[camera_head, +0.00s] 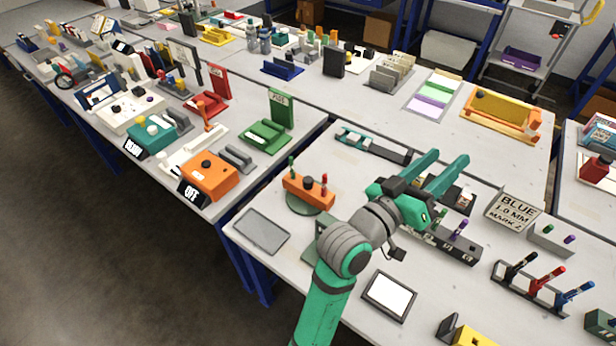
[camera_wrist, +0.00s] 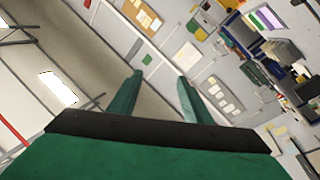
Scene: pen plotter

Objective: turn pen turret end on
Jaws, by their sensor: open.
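The pen turret appears to be the orange block (camera_head: 309,194) with a dark knob on top, on a round green base (camera_head: 303,207). A green pen (camera_head: 291,166) stands at its far-left end and a red pen (camera_head: 324,184) at its near-right end, so the block lies slantwise. My gripper (camera_head: 447,158) is raised to the right of the turret, apart from it. Its two green fingers are spread with nothing between them. In the wrist view my gripper (camera_wrist: 159,77) is also open and faces the room's wall; the turret does not show there.
Right of the turret, under my arm, is a dark rail (camera_head: 450,246) with pens. A "BLUE 1.0 MM MARK 2" sign (camera_head: 513,211) and a rack of black, red and blue pens (camera_head: 530,287) stand further right. A grey tablet-like plate (camera_head: 261,231) lies left; a white-faced panel (camera_head: 389,296) lies in front.

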